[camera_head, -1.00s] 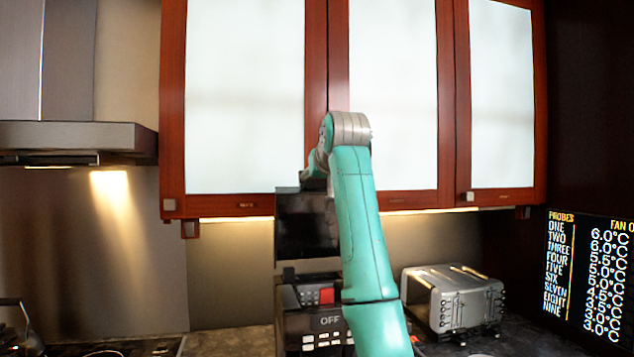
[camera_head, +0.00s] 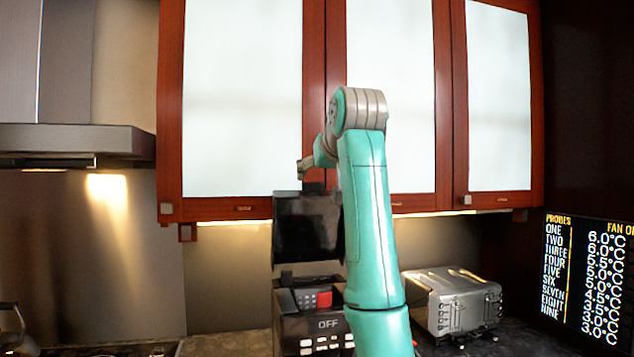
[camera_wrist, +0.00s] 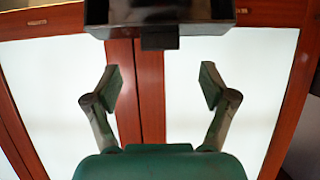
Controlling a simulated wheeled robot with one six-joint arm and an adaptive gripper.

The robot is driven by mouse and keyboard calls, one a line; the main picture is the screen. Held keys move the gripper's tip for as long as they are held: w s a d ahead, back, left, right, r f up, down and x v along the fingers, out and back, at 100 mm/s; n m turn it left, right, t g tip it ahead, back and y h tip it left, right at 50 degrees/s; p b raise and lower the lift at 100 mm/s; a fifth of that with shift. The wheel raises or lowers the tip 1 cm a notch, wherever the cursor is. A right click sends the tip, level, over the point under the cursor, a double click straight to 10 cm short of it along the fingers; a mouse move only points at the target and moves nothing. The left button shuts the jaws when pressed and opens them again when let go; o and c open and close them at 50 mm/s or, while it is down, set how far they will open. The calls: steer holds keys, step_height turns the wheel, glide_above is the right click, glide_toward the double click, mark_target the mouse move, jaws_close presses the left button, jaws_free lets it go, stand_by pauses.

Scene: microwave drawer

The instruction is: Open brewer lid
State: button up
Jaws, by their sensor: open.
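The brewer (camera_head: 293,330) is a black appliance with an "OFF" display and a red button, standing on the counter below the cabinets. Its black lid (camera_head: 305,228) stands upright above the body, appearing raised. My arm partly covers the right side of both. In the wrist view, a black box-like part with a small tab, probably the lid (camera_wrist: 160,12), lies along the top edge. My gripper (camera_wrist: 164,84) is open and empty, with its fingers apart below that part and no contact visible. In the head view the gripper fingers cannot be made out.
Cabinets (camera_head: 392,100) with white panels hang above and behind the lid. A silver toaster (camera_head: 455,302) stands right of the brewer. A range hood (camera_head: 75,140) is at left, with a kettle (camera_head: 15,325) below. A display of temperatures (camera_head: 590,275) is at right.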

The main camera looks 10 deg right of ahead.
steer(key=shift+v, duration=2.2)
